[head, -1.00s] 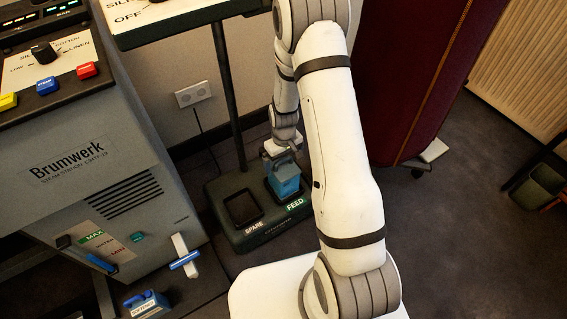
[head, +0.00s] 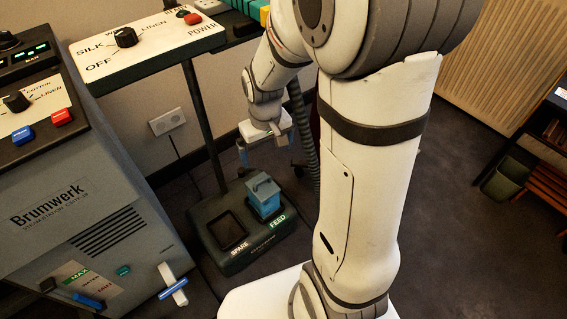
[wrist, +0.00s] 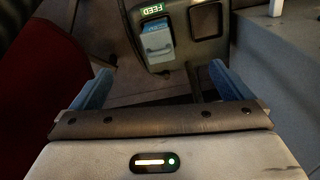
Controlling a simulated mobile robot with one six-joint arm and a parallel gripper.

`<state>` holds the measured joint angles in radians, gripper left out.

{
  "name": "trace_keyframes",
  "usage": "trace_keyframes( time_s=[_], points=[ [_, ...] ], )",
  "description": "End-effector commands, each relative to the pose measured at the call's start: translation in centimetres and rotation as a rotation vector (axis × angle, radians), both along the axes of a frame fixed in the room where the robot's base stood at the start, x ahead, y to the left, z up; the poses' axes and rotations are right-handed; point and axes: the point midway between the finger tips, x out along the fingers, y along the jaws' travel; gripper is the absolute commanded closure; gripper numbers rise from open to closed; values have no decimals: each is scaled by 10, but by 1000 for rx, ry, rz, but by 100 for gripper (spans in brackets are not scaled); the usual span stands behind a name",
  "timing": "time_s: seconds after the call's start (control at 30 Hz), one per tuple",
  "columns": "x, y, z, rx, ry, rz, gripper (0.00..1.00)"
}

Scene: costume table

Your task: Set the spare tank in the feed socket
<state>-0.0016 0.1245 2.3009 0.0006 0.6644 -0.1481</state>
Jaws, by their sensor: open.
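A blue tank (head: 263,194) with a handle on top stands upright in the socket labelled FEED on the dark base (head: 222,262). The socket labelled SPARE (head: 229,232), left of it, is empty. In the wrist view the tank (wrist: 156,40) shows beside the FEED label, with the empty SPARE socket (wrist: 206,20) to its right. My gripper (head: 262,150) is above and behind the base, apart from the tank. In the wrist view its blue fingers (wrist: 158,88) are spread wide with nothing between them.
A grey Brumwerk steam station (head: 80,215) stands at the left, with a white-and-blue lever (head: 172,285) low on its front. A white control panel (head: 140,42) on a dark post rises behind the base. Dark floor (head: 450,230) is open at the right.

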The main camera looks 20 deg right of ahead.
Motion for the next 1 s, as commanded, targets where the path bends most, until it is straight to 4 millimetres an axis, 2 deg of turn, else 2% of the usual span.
trace_keyframes(
  time_s=[0.03,0.2,0.4,0.57,1.0],
  points=[
    [-16,0,18,1,-16,-18,1],
    [-68,0,58,5,-34,-83,1],
    [-110,0,79,10,-47,-135,1],
    [-122,0,83,12,-48,-151,1],
    [-122,0,83,12,-48,-151,1]
  ],
)
